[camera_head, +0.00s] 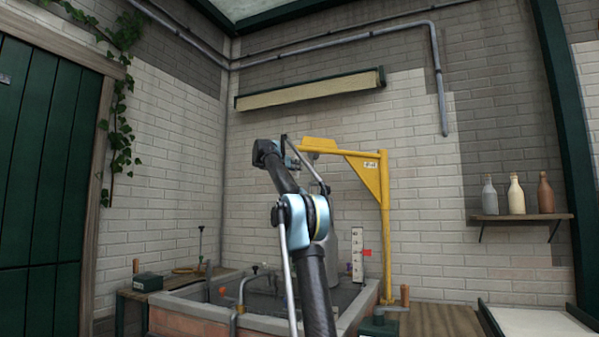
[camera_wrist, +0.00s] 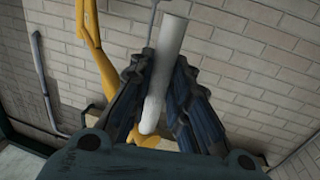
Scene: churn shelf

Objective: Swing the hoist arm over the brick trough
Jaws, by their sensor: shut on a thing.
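The yellow hoist (camera_head: 385,235) stands upright behind the brick trough, its arm (camera_head: 345,151) reaching left from the post top. In the wrist view, yellow parts of the hoist (camera_wrist: 92,30) show at upper left. My gripper (camera_wrist: 160,112) is shut on a pale round bar (camera_wrist: 170,42), with dark ribbed fingers on both sides of it. How the bar joins the hoist is hidden. In the head view my gripper is mostly hidden behind my wrist, near the arm's left end. The brick trough (camera_head: 182,322) has a grey rim and lies below, partly covered by my arm.
A grey vessel (camera_head: 328,262) is partly hidden behind my arm. A white gauge (camera_head: 357,250) with a red marker stands at the trough's back right. A wooden bench (camera_head: 440,320) is at right. Bottles (camera_head: 516,195) stand on a wall shelf. A pipe (camera_head: 439,85) runs along the wall.

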